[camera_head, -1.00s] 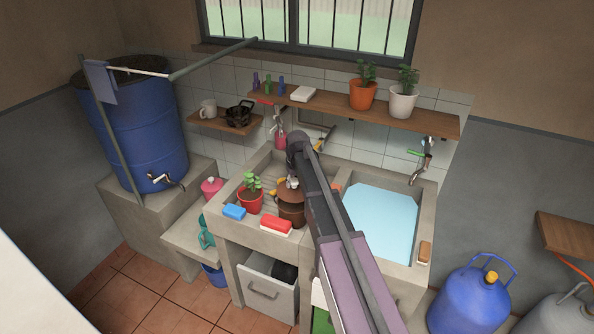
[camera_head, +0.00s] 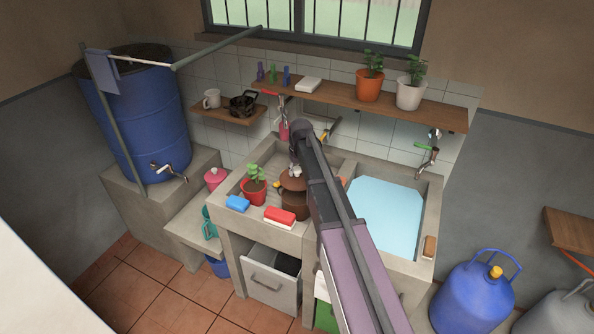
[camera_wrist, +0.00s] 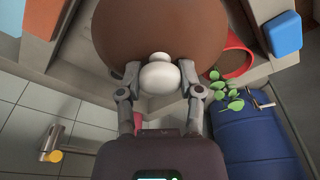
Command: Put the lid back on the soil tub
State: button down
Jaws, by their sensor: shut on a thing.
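The brown lid (camera_head: 292,184) has a pale round knob (camera_wrist: 160,78), and my gripper (camera_wrist: 160,72) is shut on this knob with one finger on each side. The lid fills the top middle of the wrist view (camera_wrist: 150,28). In the head view, the brown soil tub (camera_head: 295,207) stands on the ribbed drainboard, directly below the lid. I cannot tell whether the lid touches the tub's rim. My arm hides the right side of the tub, and the lid hides its opening.
A red pot with a plant (camera_head: 254,190) stands close to the tub's left. A blue sponge (camera_head: 237,203) and a red-and-white block (camera_head: 280,215) lie in front. The water-filled basin (camera_head: 385,215) is to the right. A shelf (camera_head: 350,103) with pots runs behind.

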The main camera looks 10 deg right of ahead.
jog(key=shift+f+b, duration=3.05)
jog(key=shift+f, duration=0.05)
jog(key=shift+s, duration=0.15)
jog(key=shift+f, duration=0.2)
dwell(0.5)
jog(key=shift+c, duration=0.8)
grip_release()
jog(key=shift+o, duration=0.8)
